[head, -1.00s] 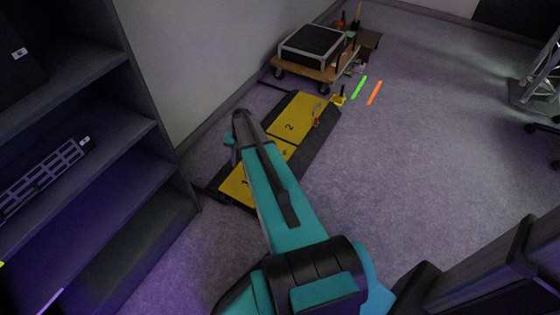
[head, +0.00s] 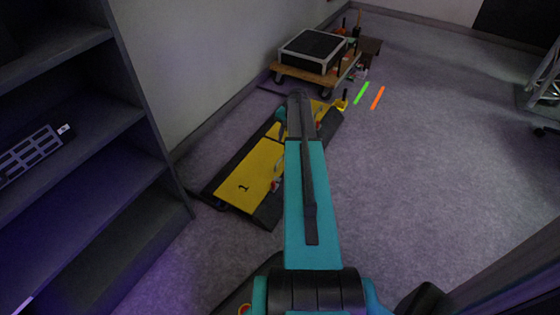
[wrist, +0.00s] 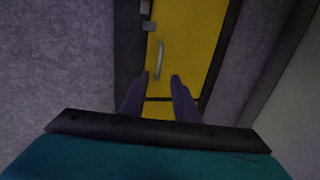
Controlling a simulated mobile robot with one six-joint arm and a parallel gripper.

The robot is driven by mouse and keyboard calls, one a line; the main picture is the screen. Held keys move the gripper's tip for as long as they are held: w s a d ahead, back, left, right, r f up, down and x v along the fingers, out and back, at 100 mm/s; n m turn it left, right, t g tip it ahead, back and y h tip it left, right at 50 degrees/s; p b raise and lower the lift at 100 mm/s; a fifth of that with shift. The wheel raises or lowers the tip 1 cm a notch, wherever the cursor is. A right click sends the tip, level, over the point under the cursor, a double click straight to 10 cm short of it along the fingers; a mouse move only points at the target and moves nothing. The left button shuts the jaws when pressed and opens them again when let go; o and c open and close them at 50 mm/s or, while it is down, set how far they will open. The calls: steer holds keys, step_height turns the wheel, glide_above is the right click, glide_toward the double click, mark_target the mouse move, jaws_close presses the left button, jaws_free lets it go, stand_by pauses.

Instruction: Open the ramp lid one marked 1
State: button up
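The yellow ramp lid marked 1 (head: 252,172) lies flat and shut in the dark cable ramp (head: 268,214), nearer to me. Its handle (head: 279,165) is near its right edge, partly beside my arm. A yellow lid (wrist: 195,50) with a grey handle (wrist: 159,58) also fills the middle of the wrist view; no number is readable there. My gripper (wrist: 160,77) is open and empty, its two fingertips apart just below that handle in the picture, not visibly touching it. In the head view my arm hides most of the second yellow lid and the gripper fingers.
A wooden dolly (head: 318,74) with a dark case stands beyond the ramp. A wall (head: 200,60) runs along the ramp's left. A dark shelf (head: 110,190) stands at the left. Green (head: 361,93) and orange (head: 378,98) strips lie on the open floor at right.

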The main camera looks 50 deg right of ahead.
mark_target(279, 161)
steer(key=shift+f, duration=0.1)
steer(key=w+f+b, duration=0.1)
steer(key=f, duration=0.3)
steer(key=f+b, duration=0.2)
steer(key=f, duration=0.3)
steer(key=w+f+b, duration=0.1)
steer(key=f+b, duration=0.1)
steer(key=f, duration=0.2)
steer(key=shift+w+a+f, duration=0.2)
steer(key=shift+w+a, duration=0.15)
steer(key=shift+a, duration=0.05)
steer(key=shift+c, duration=0.3)
jaws_close()
